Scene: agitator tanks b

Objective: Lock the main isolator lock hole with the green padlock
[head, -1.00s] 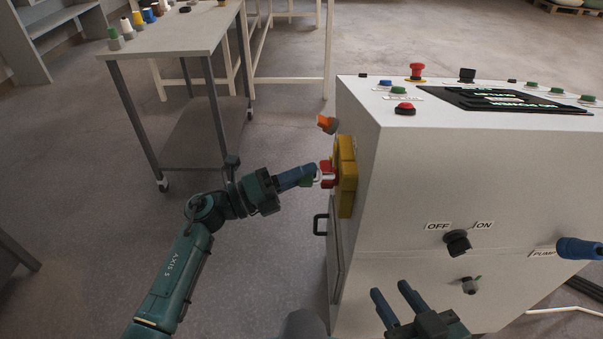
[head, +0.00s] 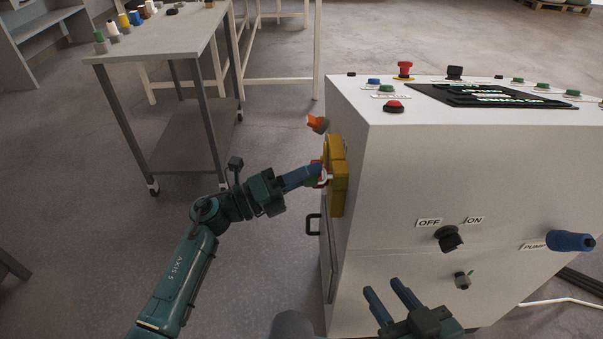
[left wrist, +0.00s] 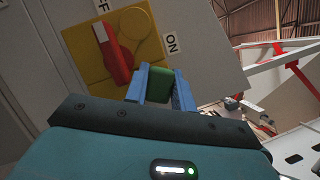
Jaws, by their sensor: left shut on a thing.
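My left gripper (head: 318,175) is shut on the green padlock, close beside the main isolator on the machine's left side. The padlock (left wrist: 156,86) shows in the left wrist view as a green body between the blue fingers. A pale bit of shackle shows at the fingertips in the head view. The main isolator (head: 337,188) is a yellow plate; the left wrist view shows its red handle (left wrist: 115,55) and the OFF and ON labels. The lock hole cannot be made out, nor whether the shackle is in it. My right gripper (head: 391,294) is open and empty before the front panel.
The white control cabinet (head: 440,185) carries buttons, a dark display (head: 490,96), a black OFF/ON knob (head: 448,238) and a blue pump handle (head: 572,241). An orange-capped part (head: 317,123) sticks out above the isolator. A wheeled table (head: 160,38) with several coloured items stands at the back left.

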